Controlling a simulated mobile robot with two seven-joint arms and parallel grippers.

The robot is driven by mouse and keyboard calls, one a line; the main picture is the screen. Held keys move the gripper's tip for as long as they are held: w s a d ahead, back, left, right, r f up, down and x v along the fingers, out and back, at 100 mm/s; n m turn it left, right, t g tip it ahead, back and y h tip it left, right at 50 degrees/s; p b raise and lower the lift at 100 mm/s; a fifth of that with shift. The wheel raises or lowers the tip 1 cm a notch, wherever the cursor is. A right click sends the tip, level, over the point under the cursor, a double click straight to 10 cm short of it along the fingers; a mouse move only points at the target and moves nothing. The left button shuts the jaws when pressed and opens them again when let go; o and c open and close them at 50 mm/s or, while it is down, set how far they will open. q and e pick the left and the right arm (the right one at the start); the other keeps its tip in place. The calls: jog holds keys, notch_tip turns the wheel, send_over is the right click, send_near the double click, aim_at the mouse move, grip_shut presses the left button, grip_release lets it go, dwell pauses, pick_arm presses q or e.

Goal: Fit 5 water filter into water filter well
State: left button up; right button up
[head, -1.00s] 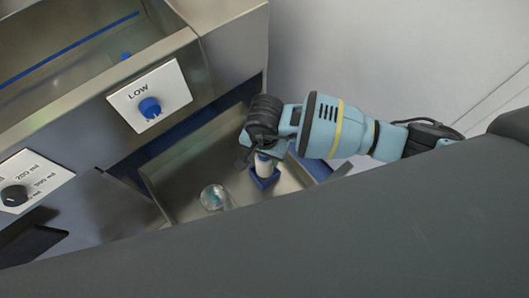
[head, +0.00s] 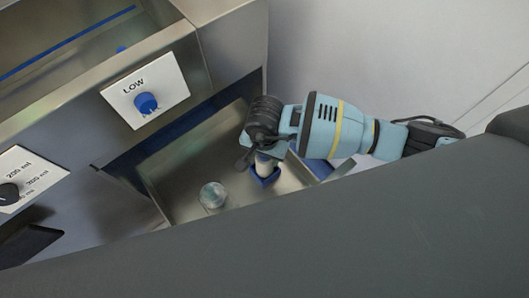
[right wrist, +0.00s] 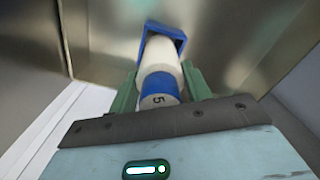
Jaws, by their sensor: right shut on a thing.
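The water filter (right wrist: 160,82) is a white cylinder with a blue band marked 5. My right gripper (right wrist: 163,85) is shut on it, with a green finger on each side. The filter's far end is at the blue square water filter well (right wrist: 147,45), and the white body shows partly inside its rim. How deep it sits cannot be told. In the head view the well (head: 265,178) is in the metal drawer, and the filter (head: 264,162) shows just above it, below my right gripper (head: 262,158). My left gripper is not in view.
A round clear glass-like piece (head: 213,195) sits in the drawer (head: 180,172), left of the well. A large dark grey surface covers the lower right.

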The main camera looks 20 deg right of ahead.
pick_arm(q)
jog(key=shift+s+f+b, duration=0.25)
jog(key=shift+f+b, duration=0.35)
pick_arm(e)
jog(key=shift+f, duration=0.85)
pick_arm(q)
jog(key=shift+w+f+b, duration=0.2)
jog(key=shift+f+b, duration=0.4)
jog(key=shift+b, duration=0.5)
pick_arm(e)
jog(key=shift+f, duration=1.4)
jog(key=o, duration=1.1)
jog(key=shift+o, duration=0.2)
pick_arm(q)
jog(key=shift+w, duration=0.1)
pick_arm(e)
notch_tip(320, 180, up, 7)
jog(key=shift+r+p, duration=0.1)
jog(key=shift+p, duration=0.6)
jog(key=shift+r, duration=0.35)
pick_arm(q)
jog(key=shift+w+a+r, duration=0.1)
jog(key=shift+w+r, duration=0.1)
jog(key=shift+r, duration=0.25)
